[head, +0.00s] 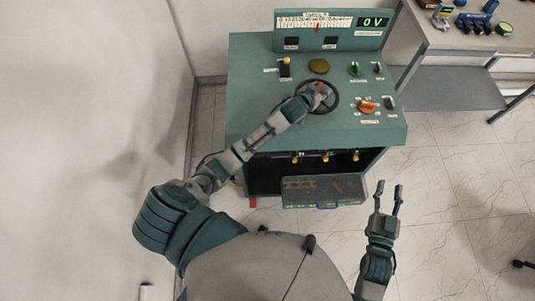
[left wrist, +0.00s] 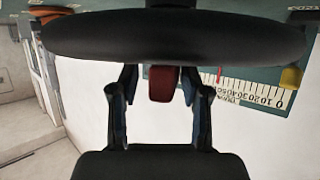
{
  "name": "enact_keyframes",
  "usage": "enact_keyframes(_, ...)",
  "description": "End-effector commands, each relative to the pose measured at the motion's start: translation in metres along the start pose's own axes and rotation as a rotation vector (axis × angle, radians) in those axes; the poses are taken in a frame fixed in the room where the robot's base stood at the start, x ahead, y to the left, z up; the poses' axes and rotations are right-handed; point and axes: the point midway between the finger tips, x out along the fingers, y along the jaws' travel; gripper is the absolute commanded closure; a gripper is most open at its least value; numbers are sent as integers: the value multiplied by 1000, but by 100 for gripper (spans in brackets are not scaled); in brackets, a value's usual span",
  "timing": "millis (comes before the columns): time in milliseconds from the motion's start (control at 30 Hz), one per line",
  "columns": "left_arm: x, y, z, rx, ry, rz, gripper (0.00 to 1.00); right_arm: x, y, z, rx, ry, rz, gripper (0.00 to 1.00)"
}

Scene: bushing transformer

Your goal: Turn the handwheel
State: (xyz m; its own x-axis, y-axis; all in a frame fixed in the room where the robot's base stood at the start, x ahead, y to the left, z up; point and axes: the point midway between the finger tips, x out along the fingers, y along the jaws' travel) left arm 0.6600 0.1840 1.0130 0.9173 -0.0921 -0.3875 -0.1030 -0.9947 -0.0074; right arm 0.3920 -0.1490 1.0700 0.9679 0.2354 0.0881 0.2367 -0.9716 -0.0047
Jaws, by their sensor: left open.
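The black handwheel (head: 338,98) lies on the sloped top of the green control console (head: 240,92). In the left wrist view its thick black rim (left wrist: 175,38) crosses the top of the picture. My left gripper (head: 316,90) is at the wheel, and its hand and forearm hide part of it. In the left wrist view my left gripper (left wrist: 158,82) has its fingers apart, one on each side of a red handle (left wrist: 164,88). I cannot tell whether they touch it. My right gripper (head: 388,191) is open and empty, right of the console's front and away from the wheel.
The console's back panel has a scale and a green display (head: 373,22) reading 0 V. An orange knob (head: 368,106) and other small controls sit near the wheel. An open drawer (head: 325,190) juts out below. A table (head: 465,40) stands at the right.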

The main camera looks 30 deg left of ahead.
Motion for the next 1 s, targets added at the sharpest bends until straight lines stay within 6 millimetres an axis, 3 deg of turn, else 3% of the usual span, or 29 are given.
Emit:
enact_keyframes(467,-54,-1,0,-2,3,4,56,1,-3,-2,-1,1,0,60)
enact_keyframes(1000,-161,-5,0,-6,4,4,56,2,-6,-4,-4,0,0,60)
